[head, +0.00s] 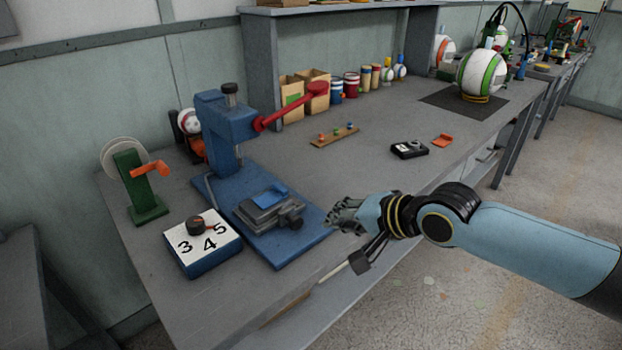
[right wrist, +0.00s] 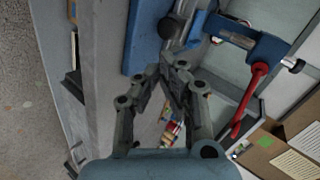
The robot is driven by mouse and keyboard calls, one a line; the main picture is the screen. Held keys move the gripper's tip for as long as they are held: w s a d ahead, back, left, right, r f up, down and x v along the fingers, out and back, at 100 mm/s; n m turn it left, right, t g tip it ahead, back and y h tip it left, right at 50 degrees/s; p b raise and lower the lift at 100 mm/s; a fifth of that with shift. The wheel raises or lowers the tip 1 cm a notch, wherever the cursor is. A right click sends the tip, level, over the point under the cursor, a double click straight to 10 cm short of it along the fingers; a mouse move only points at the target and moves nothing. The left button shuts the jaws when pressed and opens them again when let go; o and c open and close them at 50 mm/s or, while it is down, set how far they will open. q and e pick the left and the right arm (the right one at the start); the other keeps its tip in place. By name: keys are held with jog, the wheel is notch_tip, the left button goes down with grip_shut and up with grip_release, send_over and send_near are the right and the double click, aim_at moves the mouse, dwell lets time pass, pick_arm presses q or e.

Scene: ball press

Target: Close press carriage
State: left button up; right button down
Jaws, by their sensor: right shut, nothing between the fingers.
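The blue press (head: 228,125) stands on the bench with its red lever (head: 290,108) raised to the right. Its carriage (head: 262,212), a grey block with a blue plate on top, sits on the blue base (head: 295,246), towards the bench front from the column. A dark knob (head: 291,216) is on the carriage's near right end. My right gripper (head: 338,216) is just right of the carriage, apart from it, with fingers together and empty. In the right wrist view, the fingertips (right wrist: 170,68) are below the blue base (right wrist: 146,38) and a dark knob (right wrist: 168,28). My left gripper is out of view.
A numbered box (head: 203,248) with a dial stands left of the base, and a green stand (head: 136,186) with an orange handle behind it. A small black device (head: 409,149) and an orange piece (head: 443,140) lie further right. The bench between is mostly clear.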

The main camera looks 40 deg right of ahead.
aim_at(300, 210)
jog(key=w+f+m, duration=0.1)
jog(key=w+f, duration=0.1)
jog(key=w+d+f+m+g, duration=0.1)
jog(key=w+f, duration=0.1)
jog(key=w, duration=0.1)
jog(key=w+f+m, duration=0.1)
jog(key=w, duration=0.1)
jog(key=shift+w+d+f+m+h+b, duration=0.15)
jog(key=shift+f+m+h+b, duration=0.25)
jog(key=shift+w+r, duration=0.15)
jog(key=shift+w, duration=1.1)
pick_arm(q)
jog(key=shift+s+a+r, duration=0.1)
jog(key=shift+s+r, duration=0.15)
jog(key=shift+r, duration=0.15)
pick_arm(e)
jog(key=shift+w, duration=0.65)
jog(key=shift+w, duration=0.1)
